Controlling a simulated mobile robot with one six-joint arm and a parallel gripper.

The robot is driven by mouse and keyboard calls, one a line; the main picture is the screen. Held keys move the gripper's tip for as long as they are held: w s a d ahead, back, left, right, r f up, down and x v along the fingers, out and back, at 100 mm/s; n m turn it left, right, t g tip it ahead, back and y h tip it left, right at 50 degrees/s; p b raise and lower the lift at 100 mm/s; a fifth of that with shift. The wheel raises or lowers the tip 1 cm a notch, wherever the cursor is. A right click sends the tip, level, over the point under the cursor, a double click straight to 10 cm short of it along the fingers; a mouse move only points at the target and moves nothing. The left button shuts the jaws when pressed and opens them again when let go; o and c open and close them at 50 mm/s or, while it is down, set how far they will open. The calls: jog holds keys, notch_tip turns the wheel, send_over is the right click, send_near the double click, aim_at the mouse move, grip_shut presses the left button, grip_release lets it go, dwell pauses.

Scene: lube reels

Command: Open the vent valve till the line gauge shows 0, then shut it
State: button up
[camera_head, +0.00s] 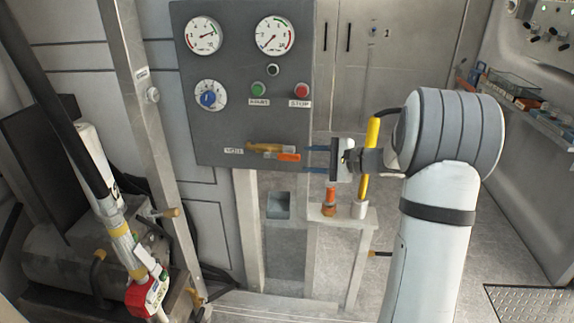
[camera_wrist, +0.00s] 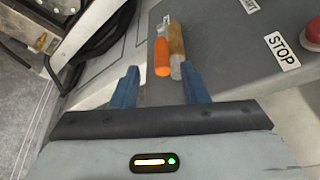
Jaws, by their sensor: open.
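The vent valve sits low on the grey panel, with a brass body (camera_head: 262,148) and an orange lever (camera_head: 288,157) lying nearly level, pointing right along the body. In the wrist view the orange lever (camera_wrist: 162,58) lies beside the brass body (camera_wrist: 177,42). My gripper (camera_head: 308,160) is open and empty, just right of the lever's end. Its blue fingers in the wrist view (camera_wrist: 160,76) stand either side of the lever's line. The left gauge (camera_head: 203,36) has its needle toward the upper right; the right gauge (camera_head: 274,35) points lower left. Which is the line gauge is unclear.
The panel (camera_head: 215,135) also carries a blue knob (camera_head: 209,98), a green button (camera_head: 257,89) and a red STOP button (camera_head: 301,90). A yellow upright bar (camera_head: 369,150) stands near my wrist. A metal post (camera_head: 140,110) and a reel nozzle (camera_head: 146,295) are at left.

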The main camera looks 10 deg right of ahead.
aim_at(296, 157)
jog(key=shift+w+a+f, duration=0.1)
jog(key=shift+w, duration=0.25)
jog(key=x, duration=0.7)
jog(key=shift+a, duration=0.1)
grip_shut()
